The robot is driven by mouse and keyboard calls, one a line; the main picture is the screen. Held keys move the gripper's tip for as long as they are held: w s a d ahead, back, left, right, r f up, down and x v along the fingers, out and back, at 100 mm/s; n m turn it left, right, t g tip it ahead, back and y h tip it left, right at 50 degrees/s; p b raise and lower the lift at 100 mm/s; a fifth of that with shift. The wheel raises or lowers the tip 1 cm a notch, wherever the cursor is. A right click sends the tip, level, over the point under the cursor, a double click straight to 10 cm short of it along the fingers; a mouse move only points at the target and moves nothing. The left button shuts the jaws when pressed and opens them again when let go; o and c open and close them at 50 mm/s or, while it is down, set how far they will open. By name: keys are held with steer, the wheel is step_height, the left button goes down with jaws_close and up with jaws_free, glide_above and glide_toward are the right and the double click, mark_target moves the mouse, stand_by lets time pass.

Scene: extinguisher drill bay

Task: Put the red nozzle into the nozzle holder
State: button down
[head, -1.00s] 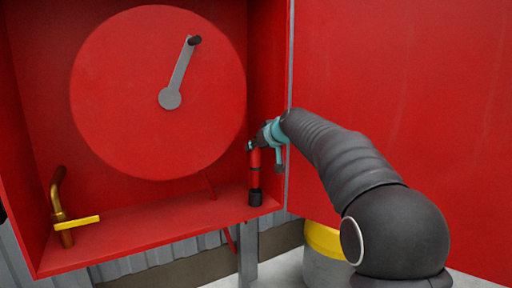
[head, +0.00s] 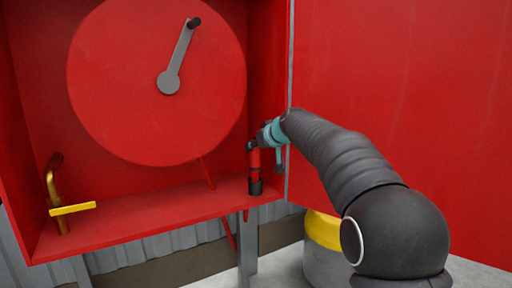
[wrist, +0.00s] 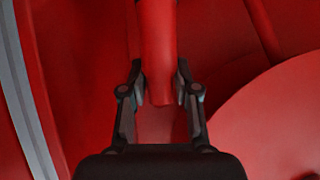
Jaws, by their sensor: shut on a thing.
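The red nozzle (head: 254,160) stands about upright near the right end of the cabinet floor. The black nozzle holder (head: 255,187) is directly below it, and the nozzle's lower end meets the holder and appears to be inside its mouth; how deep I cannot tell. My gripper (head: 256,146), dark with teal parts, reaches in from the right and is shut on the nozzle's upper part. In the wrist view the nozzle (wrist: 157,45) lies between the two fingers; the holder is not recognisable there.
The red cabinet holds a large hose reel (head: 130,95) with a grey crank (head: 180,60). A brass valve (head: 54,185) with a yellow handle (head: 72,208) stands at the left. The open red door (head: 400,80) is close behind my arm.

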steer(key=shift+f+b, duration=0.85)
steer(key=shift+f, duration=0.15)
steer(key=c, duration=0.8)
jaws_free()
steer(key=shift+r, duration=0.1)
steer(key=shift+o, duration=0.2)
steer(key=v, duration=1.2)
steer(key=s+d+f+m+g+h+p, duration=0.1)
steer(key=s+d+f+m+g+h, duration=0.15)
steer(key=s+f, duration=0.4)
steer(key=s+d+f+m+g+h+p, duration=0.1)
steer(key=s+d+f+m, duration=0.15)
steer(key=s+f, duration=0.4)
steer(key=s+d+f+h+p, duration=0.1)
steer(key=s+d, duration=0.3)
steer(key=s, duration=0.5)
steer(key=s+d+f+m+h+p, duration=0.1)
steer(key=s+d+p, duration=0.2)
steer(key=s, duration=0.6)
steer(key=s+d+f+h+p, duration=0.1)
steer(key=s+d, duration=0.3)
steer(key=s, duration=0.6)
steer(key=shift+d+f+m+g+p, duration=0.3)
steer(key=shift+d+f+g+p, duration=0.05)
steer(key=shift+f+g+p, duration=0.1)
steer(key=shift+h, duration=0.25)
